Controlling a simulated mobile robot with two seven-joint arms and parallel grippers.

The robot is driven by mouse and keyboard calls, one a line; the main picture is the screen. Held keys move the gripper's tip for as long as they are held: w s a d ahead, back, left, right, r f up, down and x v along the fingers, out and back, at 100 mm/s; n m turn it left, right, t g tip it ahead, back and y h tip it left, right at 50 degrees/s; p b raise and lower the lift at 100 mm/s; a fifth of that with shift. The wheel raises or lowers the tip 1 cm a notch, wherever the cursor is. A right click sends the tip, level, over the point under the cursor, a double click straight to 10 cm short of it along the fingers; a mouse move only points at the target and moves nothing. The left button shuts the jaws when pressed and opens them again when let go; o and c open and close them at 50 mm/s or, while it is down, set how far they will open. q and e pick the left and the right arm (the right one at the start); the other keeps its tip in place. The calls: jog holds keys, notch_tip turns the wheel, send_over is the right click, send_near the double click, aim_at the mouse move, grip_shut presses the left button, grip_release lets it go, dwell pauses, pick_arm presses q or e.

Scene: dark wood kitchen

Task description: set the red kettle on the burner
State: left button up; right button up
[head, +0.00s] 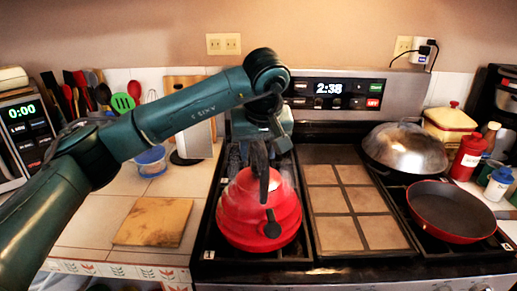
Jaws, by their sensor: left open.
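The red kettle (243,222) sits upright on the front left part of the stove, over the burner there, which its body mostly hides. Its dark spout or knob faces me. My left gripper (261,160) is just above the kettle, at its dark handle, pointing down with its jaws open. Dark fingers and dark handle overlap, so I cannot tell whether they touch. My right gripper is not in view.
A tiled griddle (356,207) lies right of the kettle. A red pan (450,212) and a domed wok lid (405,148) occupy the right burners. A wooden board (154,222) lies on the left counter, near a blue-rimmed container (151,160).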

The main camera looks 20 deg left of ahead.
pick_arm(q)
jog(key=v, duration=1.2)
jog(key=shift+r, duration=0.15)
